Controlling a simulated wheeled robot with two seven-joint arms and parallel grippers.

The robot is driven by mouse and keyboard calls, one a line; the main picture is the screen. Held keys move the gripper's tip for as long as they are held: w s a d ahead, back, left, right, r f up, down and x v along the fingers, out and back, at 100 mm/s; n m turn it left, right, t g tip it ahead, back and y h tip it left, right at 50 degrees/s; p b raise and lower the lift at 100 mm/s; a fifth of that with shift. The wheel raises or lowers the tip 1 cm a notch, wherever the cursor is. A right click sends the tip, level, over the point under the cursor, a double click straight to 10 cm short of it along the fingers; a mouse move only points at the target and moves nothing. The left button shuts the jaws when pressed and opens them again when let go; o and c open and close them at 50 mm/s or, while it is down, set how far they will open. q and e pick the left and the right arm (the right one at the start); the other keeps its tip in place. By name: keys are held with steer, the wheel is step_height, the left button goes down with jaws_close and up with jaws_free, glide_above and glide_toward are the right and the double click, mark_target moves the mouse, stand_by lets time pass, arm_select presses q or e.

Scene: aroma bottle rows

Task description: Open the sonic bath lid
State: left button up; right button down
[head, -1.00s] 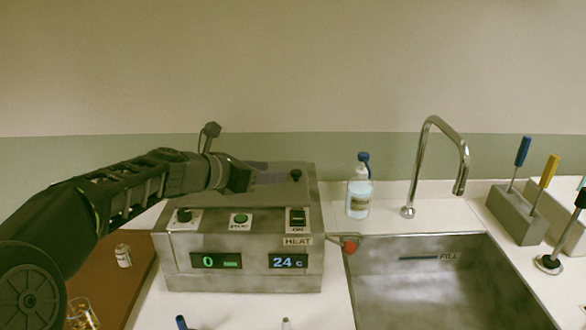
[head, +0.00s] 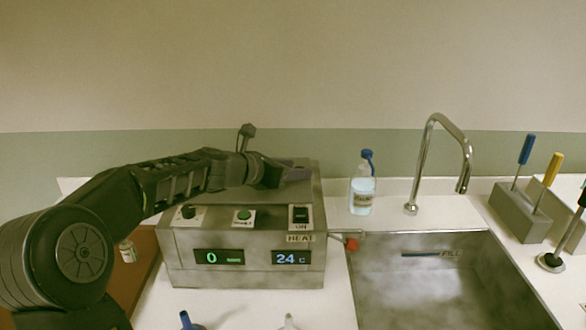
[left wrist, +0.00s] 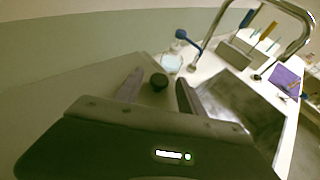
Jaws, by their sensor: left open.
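The sonic bath (head: 245,280) is a grey metal box on the counter with green and blue displays. Its flat grey lid (head: 285,192) lies closed on top. The round black lid knob (left wrist: 159,82) shows in the left wrist view between my two fingers, with gaps at its sides. My left gripper (head: 297,170) is open above the lid and hides the knob in the head view. My right gripper is not in view.
A blue-capped bottle (head: 363,188) stands right of the bath, beside the faucet (head: 436,150) and sink (head: 440,285). A red-tipped valve handle (head: 351,244) sticks out at the bath's right side. A tool block (head: 515,215) stands far right.

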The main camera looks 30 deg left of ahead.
arm_select(q)
jaws_close()
stand_by(0.4)
stand_by(0.9)
